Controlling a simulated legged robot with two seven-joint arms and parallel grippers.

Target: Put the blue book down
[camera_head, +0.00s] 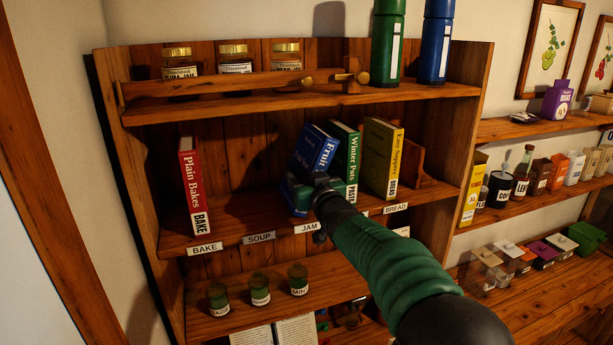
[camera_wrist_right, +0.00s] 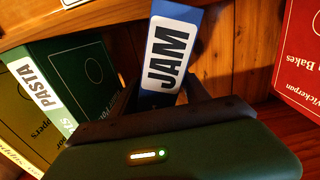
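The blue book (camera_head: 317,150), its cover starting with "Fruit", leans tilted at the middle shelf (camera_head: 232,231), above the JAM label (camera_head: 306,228). My right gripper (camera_head: 312,188) is at the lower part of its spine. In the right wrist view, the blue book (camera_wrist_right: 172,48) shows its JAM spine between the two fingers (camera_wrist_right: 162,98), which look closed on it. Whether its lower edge touches the shelf is hidden by my gripper. My left gripper is not in view.
The green book (camera_head: 347,155) stands close to the right of the blue one, with a yellow book (camera_head: 382,158) beyond it. A red book (camera_head: 190,185) stands at the left above BAKE. Shelf room between red and blue is free. Small jars (camera_head: 260,290) stand below.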

